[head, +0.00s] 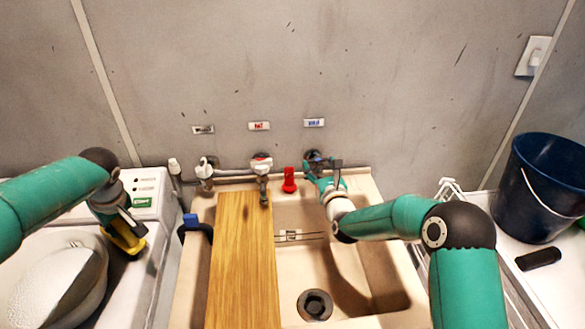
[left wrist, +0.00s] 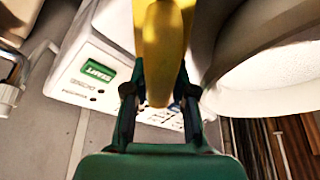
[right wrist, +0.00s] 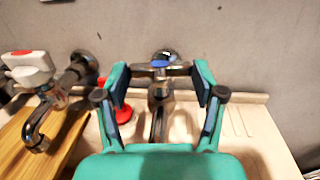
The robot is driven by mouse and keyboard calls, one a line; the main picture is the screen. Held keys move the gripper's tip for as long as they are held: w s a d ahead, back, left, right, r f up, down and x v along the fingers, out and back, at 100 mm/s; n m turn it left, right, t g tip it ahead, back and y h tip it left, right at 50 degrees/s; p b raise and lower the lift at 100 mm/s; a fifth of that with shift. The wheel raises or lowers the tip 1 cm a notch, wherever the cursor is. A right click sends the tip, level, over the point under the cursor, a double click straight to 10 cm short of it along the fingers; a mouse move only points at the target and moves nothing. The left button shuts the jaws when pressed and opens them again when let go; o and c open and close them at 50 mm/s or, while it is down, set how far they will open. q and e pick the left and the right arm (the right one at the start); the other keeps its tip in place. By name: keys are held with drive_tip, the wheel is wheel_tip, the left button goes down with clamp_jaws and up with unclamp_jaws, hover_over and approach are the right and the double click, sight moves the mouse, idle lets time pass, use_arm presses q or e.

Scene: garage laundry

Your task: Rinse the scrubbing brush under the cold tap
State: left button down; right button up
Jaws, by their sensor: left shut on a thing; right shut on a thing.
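My left gripper (head: 122,232) is shut on a yellow object (head: 129,240), apparently the scrubbing brush, above the white machine at the left. In the left wrist view its yellow handle (left wrist: 163,50) runs up from between the fingers; no bristles can be made out. The cold tap (right wrist: 158,95), with a blue mark, is under the blue-lettered label at the back of the sink. My right gripper (right wrist: 161,88) is shut on its handle (right wrist: 165,68), one finger on each side. In the head view the right gripper (head: 328,180) partly hides this tap. No running water can be made out.
A wooden board (head: 243,265) covers the sink's left part. The basin (head: 345,270) with its drain (head: 315,305) is open to the right. A hot tap (head: 262,175) and a red object (head: 289,181) stand nearby. A dark blue bucket (head: 540,190) is at the far right.

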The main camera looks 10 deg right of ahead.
drive_tip(key=o, duration=1.1)
drive_tip(key=shift+o, duration=0.2)
drive_tip(key=shift+s, duration=0.15)
drive_tip(key=s+d, duration=0.1)
drive_tip(key=s, duration=1)
drive_tip(key=shift+s, duration=0.35)
drive_tip(key=shift+d, duration=0.1)
